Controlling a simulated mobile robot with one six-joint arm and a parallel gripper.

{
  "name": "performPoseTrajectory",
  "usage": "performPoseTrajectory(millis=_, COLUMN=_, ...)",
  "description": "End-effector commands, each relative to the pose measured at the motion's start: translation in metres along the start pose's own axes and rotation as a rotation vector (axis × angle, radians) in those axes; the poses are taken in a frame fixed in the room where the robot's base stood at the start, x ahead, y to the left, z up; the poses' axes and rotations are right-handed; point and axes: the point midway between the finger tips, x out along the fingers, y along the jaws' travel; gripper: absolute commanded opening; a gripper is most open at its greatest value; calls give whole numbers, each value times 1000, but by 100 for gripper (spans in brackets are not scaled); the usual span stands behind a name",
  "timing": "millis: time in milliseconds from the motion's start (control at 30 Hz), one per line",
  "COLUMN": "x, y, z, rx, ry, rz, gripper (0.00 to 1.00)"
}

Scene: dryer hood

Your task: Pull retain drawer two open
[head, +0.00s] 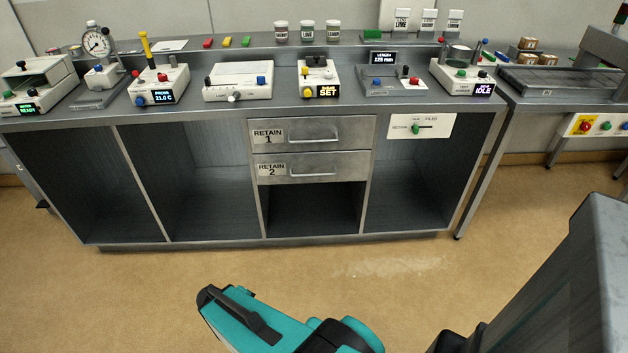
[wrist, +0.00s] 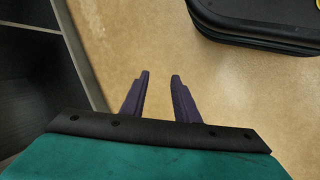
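The drawer labelled RETAIN 2 (head: 340,168) is in the head view, in the middle of the grey bench, flush with its frame under the RETAIN 1 drawer (head: 345,129). It has a metal bar handle (head: 314,168) and a white label (head: 270,170). In the wrist view my gripper (wrist: 160,76) is open and empty, its two dark fingers apart over the tan floor. In the head view my teal arm is at the bottom, well short of the drawers, and the fingers cannot be made out there.
Below the drawers is an open compartment (head: 312,210), with other open bays to both sides. Several instruments stand on the bench top (head: 290,95). The tan floor (head: 150,285) in front is clear.

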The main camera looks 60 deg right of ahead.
Motion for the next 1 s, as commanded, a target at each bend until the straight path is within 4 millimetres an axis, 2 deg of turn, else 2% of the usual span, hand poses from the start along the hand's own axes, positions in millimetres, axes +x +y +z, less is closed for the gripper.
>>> performPoseTrajectory(millis=33, x=6, y=21, z=-10, rx=16, ry=26, rz=43, gripper=28)
performPoseTrajectory(millis=200, x=8, y=97, z=-35, rx=40, ry=110, rz=204, gripper=28)
performPoseTrajectory(millis=400, x=2, y=186, z=-53, rx=52, ry=192, rz=394, gripper=28)
performPoseTrajectory(millis=600, x=-11, y=270, z=-59, rx=43, ry=253, rz=582, gripper=28)
performPoseTrajectory(millis=800, x=-30, y=348, z=-56, rx=8, ry=292, rz=764, gripper=28)
performPoseTrajectory(millis=1000, x=-49, y=408, z=-46, rx=-44, ry=305, rz=914, gripper=28)
